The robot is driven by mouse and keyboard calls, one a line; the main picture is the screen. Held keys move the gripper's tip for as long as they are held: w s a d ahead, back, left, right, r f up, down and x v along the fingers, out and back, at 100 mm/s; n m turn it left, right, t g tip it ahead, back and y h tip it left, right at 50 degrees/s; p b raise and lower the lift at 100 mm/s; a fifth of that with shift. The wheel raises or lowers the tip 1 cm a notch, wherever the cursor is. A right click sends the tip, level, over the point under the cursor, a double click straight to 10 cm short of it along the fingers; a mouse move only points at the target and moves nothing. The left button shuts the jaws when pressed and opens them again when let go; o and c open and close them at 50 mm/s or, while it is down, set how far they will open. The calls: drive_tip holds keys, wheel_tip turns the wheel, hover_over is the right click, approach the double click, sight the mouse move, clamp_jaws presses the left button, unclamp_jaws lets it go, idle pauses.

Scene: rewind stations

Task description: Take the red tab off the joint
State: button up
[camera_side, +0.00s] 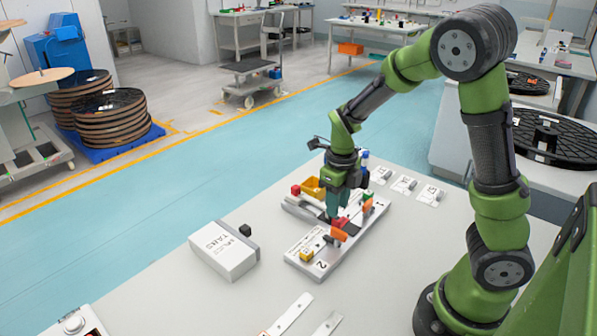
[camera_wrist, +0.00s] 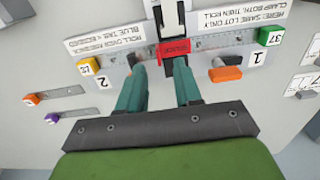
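The red tab (camera_wrist: 174,49) lies across the dark strip at the joint on the splice plate (camera_wrist: 205,46), with lettering on its face. In the side view the red tab (camera_side: 341,222) shows just beside my fingertips. My gripper (camera_wrist: 160,63) is open, with its two teal fingers apart and nothing gripped between them. The right fingertip overlaps the near edge of the tab in the wrist view; I cannot tell whether it touches. In the side view my gripper (camera_side: 334,212) points down, low over the plate.
An orange-handled clamp (camera_wrist: 226,73) sits close on the right. A green block (camera_wrist: 270,36) and a yellow block (camera_wrist: 90,66) stand at the plate's ends. A white box (camera_side: 223,250) stands left of the plate. The bench front is mostly clear.

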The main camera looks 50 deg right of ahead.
sight(341, 219)
wheel_tip(341, 219, down, 4)
drive_tip(key=shift+w+a+f, duration=0.1)
drive_tip(key=shift+c, duration=0.5)
clamp_jaws()
